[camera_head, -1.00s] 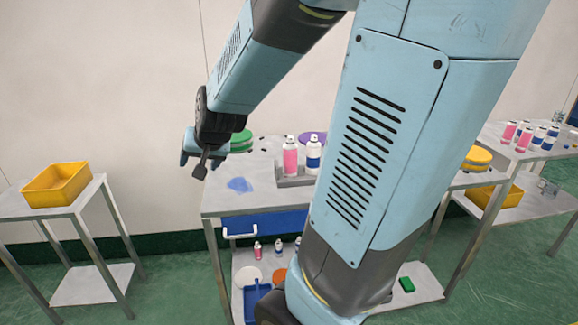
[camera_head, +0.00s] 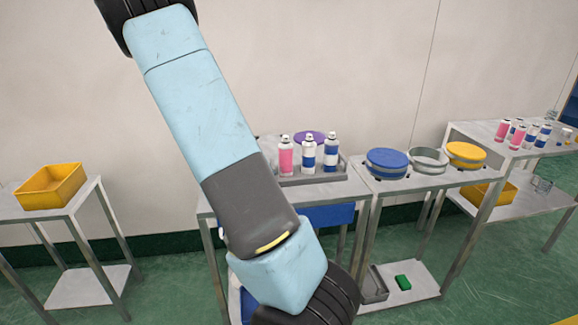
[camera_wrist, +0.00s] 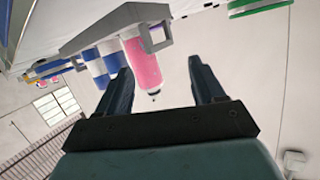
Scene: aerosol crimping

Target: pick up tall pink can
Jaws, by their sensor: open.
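The tall pink can (camera_head: 286,159) stands upright in a grey tray (camera_head: 345,176) on the middle table, at the left of two blue-and-white cans (camera_head: 308,155). In the wrist view the scene is upside down and the pink can (camera_wrist: 141,62) hangs from the top, its nozzle end pointing down. My gripper (camera_wrist: 161,68) is open and empty. Its fingers point towards the cans; the pink can appears in the gap, nearer the left finger, with no visible contact. In the head view my gripper is out of sight.
Blue (camera_head: 387,158) and yellow (camera_head: 466,151) round lids lie right of the tray. A yellow bin (camera_head: 50,186) is on the left table. More pink and blue cans stand on the far right table. My arm covers the middle table's left part.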

